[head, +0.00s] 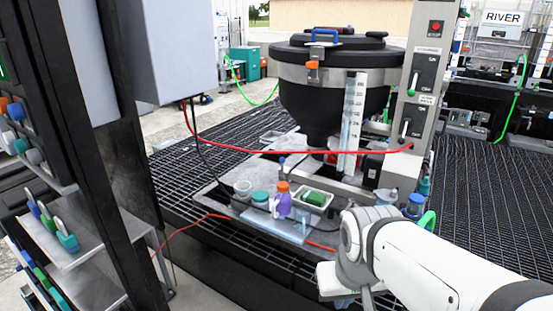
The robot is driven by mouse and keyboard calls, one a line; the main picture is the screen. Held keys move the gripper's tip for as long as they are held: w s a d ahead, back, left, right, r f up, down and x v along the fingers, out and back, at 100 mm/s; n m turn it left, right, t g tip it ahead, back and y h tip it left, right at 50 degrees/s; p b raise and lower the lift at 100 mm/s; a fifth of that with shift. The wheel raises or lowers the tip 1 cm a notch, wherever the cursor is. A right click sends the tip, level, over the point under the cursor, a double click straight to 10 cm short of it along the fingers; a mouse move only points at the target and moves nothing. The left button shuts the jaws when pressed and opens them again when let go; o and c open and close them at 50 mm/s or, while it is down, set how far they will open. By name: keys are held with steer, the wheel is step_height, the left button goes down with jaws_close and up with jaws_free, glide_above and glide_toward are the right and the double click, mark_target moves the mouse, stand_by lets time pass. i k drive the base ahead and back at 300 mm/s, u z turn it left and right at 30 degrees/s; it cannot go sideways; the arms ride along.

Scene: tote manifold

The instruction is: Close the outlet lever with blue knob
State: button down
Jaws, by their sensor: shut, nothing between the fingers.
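A small blue knob (282,160) stands on a thin upright stem left of the black hopper's base. I take it for the outlet lever's knob; its pivot and exact position are too small to tell. The black round hopper (325,98) narrows to an outlet above the tray, partly hidden by a clear graduated tube. My gripper (343,301) is at the bottom centre-right, at the end of my white arm. It is shut and empty, with its fingers mostly hidden. It is well apart from the knob, nearer to me and to the right.
Bottles, jars and a green sponge in a dish (317,198) crowd the tray between my gripper and the knob. A red hose (300,152) crosses before the hopper outlet. A grey control post (414,95) stands right. A dark rack (75,130) blocks the left.

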mark_target(282, 176)
steer(key=u, duration=0.05)
steer(key=i, duration=1)
steer(key=z, duration=0.05)
